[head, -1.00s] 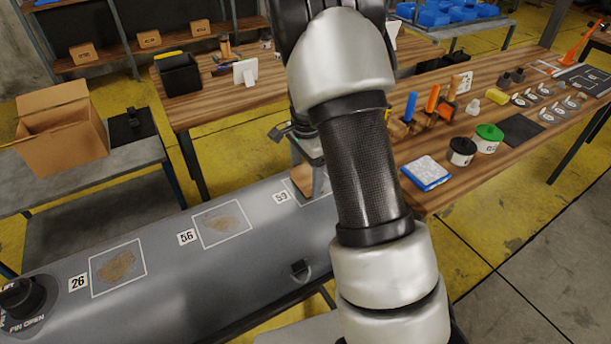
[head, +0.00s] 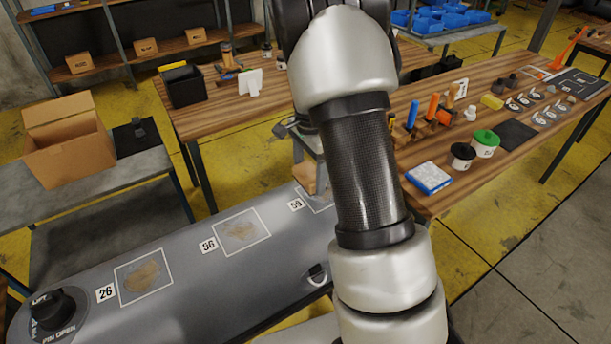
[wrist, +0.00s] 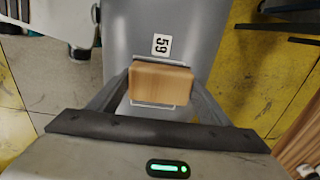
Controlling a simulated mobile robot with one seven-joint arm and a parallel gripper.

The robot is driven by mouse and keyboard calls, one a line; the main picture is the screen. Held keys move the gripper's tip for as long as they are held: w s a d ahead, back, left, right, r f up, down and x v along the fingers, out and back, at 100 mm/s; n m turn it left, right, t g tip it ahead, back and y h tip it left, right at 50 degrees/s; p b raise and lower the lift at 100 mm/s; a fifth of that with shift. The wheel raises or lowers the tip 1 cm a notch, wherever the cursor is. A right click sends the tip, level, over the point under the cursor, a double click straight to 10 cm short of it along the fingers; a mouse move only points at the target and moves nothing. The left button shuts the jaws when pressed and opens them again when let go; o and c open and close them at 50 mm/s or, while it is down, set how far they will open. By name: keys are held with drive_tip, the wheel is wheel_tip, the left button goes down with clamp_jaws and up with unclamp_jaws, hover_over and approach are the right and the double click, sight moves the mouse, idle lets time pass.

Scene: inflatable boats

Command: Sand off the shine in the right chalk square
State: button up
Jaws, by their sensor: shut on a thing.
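The right chalk square (head: 322,199), beside label 59 (head: 296,205), lies on the grey tube (head: 200,290). My arm and the block hide most of it. In the wrist view, its white edge (wrist: 153,105) shows around a wooden block (wrist: 160,82). My gripper (wrist: 160,90) is shut on this block and holds it over the square. In the head view, the block (head: 308,178) appears slightly above the tube; contact is hard to tell. The block's underside and the square's shine are hidden.
Two other chalk squares with dull tan patches (head: 142,281) (head: 240,234) lie to the left. A black valve (head: 48,308) sits at the tube's left end. The right bench holds a blue-white pack (head: 428,177), lidded tubs (head: 485,144) and upright tools. A cardboard box (head: 65,140) stands left.

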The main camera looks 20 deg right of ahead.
drive_tip(key=shift+r+p, duration=0.5)
drive_tip(key=shift+r, duration=0.55)
